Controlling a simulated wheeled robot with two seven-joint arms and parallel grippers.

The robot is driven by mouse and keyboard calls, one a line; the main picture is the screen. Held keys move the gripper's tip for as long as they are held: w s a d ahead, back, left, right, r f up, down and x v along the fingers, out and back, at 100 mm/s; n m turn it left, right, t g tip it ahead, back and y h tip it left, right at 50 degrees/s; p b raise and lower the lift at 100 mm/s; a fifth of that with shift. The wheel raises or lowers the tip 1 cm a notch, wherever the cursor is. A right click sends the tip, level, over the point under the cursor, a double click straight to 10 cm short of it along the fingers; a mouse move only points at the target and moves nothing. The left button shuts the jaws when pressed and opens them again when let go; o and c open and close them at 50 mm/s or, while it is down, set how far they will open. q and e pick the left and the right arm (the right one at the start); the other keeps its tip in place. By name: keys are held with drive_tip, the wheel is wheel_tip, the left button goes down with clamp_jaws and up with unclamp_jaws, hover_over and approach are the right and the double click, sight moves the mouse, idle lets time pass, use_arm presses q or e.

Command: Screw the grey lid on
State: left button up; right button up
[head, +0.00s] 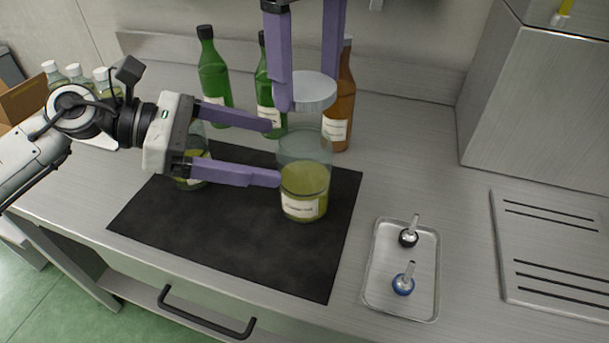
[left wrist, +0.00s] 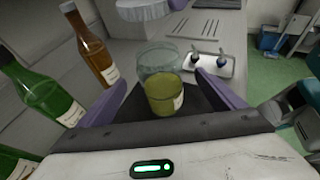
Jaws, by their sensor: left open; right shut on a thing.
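The grey lid (head: 315,90) is held level above an open glass jar (head: 304,188), with a gap between them. My right gripper (head: 307,97) comes down from above and is shut on the lid. The jar stands upright on the black mat, half filled with yellow-green stuff and labelled. My left gripper (head: 276,153) is open, with its fingertips at the jar's left side. In the left wrist view the jar (left wrist: 162,95) stands between the spread fingers (left wrist: 160,104), and the lid (left wrist: 145,11) shows at the top edge.
The black mat (head: 230,240) has bare room in front. A second jar (head: 192,184) is partly hidden behind my left gripper. Green bottles (head: 214,75) and a brown bottle (head: 340,105) stand behind. A metal tray (head: 385,285) with two stoppers lies at the right.

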sight(327, 161)
use_arm(q)
drive_tip(key=x, duration=1.2)
drive_tip(key=shift+c, duration=0.2)
drive_tip(key=c, duration=1.6)
use_arm(e)
drive_tip(key=shift+f, duration=0.1)
use_arm(q)
drive_tip(key=shift+o, duration=0.2)
use_arm(e)
drive_tip(key=shift+w+f, duration=0.1)
drive_tip(key=shift+f, duration=2.35)
drive_tip(key=shift+f, duration=0.1)
drive_tip(key=shift+f, duration=0.75)
drive_tip(key=shift+f, duration=0.6)
